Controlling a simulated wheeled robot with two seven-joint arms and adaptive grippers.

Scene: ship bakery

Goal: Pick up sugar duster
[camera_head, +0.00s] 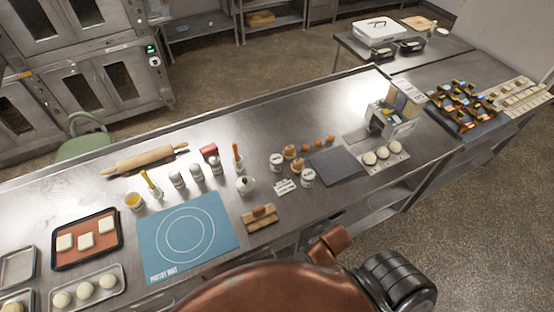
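Several small white containers with grey tops stand in a row behind the blue pastry mat (190,262). They include a left one (177,181), a middle one (196,174) and a right one (215,166). They look like shakers, and one may be the sugar duster. Their labels are too small to read, so I cannot tell which. All stand upright on the steel counter, apart from any gripper. Neither of my grippers shows; only copper and black parts of my own body are at the bottom edge.
A rolling pin (145,161) lies behind the containers. Trays with dough line the left. The counter's (280,120) back middle is clear.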

